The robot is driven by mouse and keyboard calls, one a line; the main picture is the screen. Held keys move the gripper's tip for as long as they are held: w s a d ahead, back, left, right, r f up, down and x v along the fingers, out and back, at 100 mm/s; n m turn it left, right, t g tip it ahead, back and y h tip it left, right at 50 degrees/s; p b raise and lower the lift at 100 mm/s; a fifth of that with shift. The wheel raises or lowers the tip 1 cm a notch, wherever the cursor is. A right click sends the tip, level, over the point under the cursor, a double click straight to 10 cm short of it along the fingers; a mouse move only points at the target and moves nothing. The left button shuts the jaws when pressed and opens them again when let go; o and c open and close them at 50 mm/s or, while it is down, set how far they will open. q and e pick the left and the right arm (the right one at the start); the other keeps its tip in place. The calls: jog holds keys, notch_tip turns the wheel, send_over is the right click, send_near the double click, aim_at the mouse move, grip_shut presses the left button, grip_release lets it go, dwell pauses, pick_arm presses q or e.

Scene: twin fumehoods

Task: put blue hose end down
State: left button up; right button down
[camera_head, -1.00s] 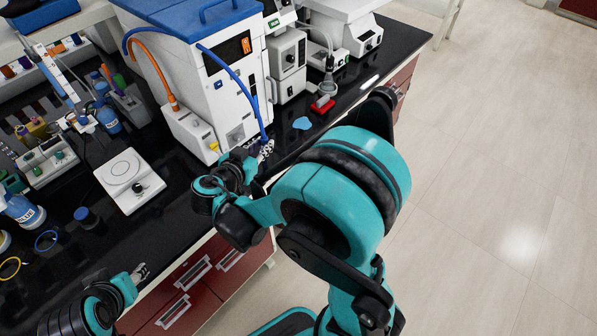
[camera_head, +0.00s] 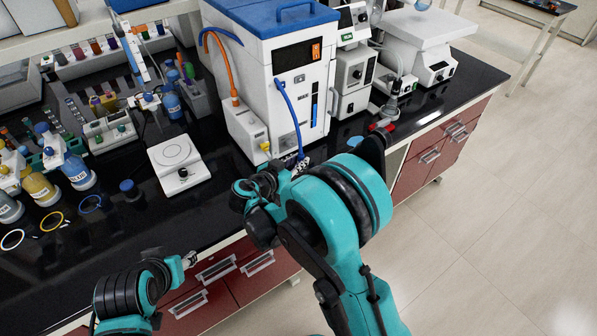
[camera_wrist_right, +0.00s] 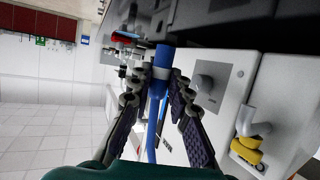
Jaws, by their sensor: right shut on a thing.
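The blue hose (camera_head: 288,106) runs from the front of the white machine with the blue lid (camera_head: 290,60) down to my right gripper (camera_head: 301,166). In the right wrist view the right gripper (camera_wrist_right: 158,84) is shut on the blue hose end (camera_wrist_right: 162,57), which sits between its two fingers. The end is close to the front of the machine and near the black bench top (camera_head: 225,205); I cannot tell if it touches the bench. My left gripper (camera_head: 190,259) is at the bench's front edge, away from the hose, its fingers too small to read.
An orange hose (camera_head: 226,70) hangs left of the blue one. A white hotplate (camera_head: 180,164) stands to the left. Several bottles and coloured rings lie at the far left. A red item (camera_head: 383,127) and a blue patch (camera_head: 355,141) are to the right on the bench.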

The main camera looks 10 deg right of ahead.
notch_tip(320, 180, down, 4)
jog(key=shift+r+b, duration=0.1)
jog(key=shift+b, duration=0.65)
jog(key=c, duration=1.4)
grip_release()
